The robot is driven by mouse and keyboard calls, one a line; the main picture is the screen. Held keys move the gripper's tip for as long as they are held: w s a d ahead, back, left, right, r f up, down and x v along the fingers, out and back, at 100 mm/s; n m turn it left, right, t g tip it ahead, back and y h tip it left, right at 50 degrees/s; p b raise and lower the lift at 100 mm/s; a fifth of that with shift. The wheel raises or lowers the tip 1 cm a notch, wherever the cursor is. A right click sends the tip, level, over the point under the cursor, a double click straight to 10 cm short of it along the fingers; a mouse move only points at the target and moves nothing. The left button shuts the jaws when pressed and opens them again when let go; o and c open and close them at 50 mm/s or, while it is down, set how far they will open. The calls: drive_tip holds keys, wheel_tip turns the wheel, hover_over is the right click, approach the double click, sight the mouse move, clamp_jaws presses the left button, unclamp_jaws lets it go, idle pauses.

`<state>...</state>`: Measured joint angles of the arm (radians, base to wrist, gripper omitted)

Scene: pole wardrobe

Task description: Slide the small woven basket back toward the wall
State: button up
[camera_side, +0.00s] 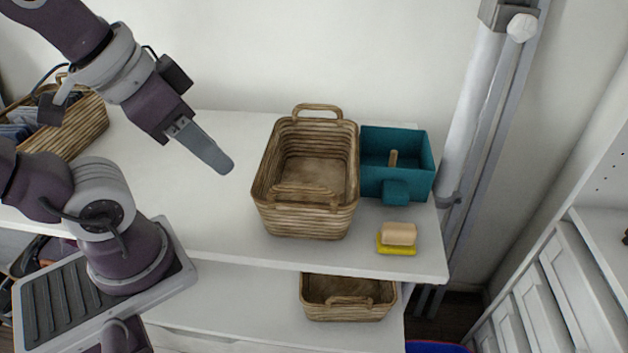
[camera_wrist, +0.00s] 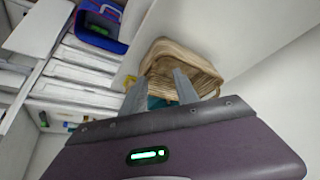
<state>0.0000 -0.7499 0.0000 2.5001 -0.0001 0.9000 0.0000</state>
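Two empty woven baskets are near the middle of the side view. The larger-looking one (camera_side: 305,222) stands upright on the upper white shelf, with its handles at the wall side and the front side. The smaller-looking one (camera_side: 345,312) sits on the lower shelf, partly hidden under the upper shelf's edge. My gripper (camera_side: 222,166) hangs above the upper shelf, left of the upper basket and apart from it. In the wrist view my gripper (camera_wrist: 156,84) shows two separated fingers with nothing held. A woven basket (camera_wrist: 204,66) appears beyond the fingers, partly covered by them.
A teal box (camera_side: 415,180) stands close against the upper basket's right side. A tan block on a yellow sponge (camera_side: 397,238) lies near the right front edge. Another woven basket (camera_side: 78,132) with dark cloth stands far left. The upper shelf (camera_side: 215,215) is clear left of the middle basket.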

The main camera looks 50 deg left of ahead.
drive_tip(key=shift+c, duration=0.3)
drive_tip(key=shift+w+d+m, duration=0.1)
drive_tip(key=shift+d+m, duration=0.05)
drive_tip(key=shift+m, duration=0.35)
drive_tip(key=c, duration=0.4)
drive_tip(key=d+m, duration=0.1)
drive_tip(key=m, duration=0.2)
drive_tip(key=w+d+m+g, duration=0.1)
drive_tip(key=m, duration=0.2)
drive_tip(key=w+d+m+g, duration=0.1)
drive_tip(key=m, duration=0.2)
drive_tip(key=shift+w+m, duration=0.25)
drive_tip(key=shift+m, duration=0.15)
clamp_jaws()
drive_tip(key=w+d+f+m+g+y, duration=0.25)
drive_tip(key=d+m, duration=0.55)
drive_tip(key=m, duration=0.8)
drive_tip(key=w+a+f, duration=0.4)
drive_tip(key=f, duration=0.5)
drive_tip(key=shift+w+a+f+m+t, duration=0.15)
drive_tip(key=shift+w+f+m+t, duration=0.2)
drive_tip(key=shift+f+t, duration=0.1)
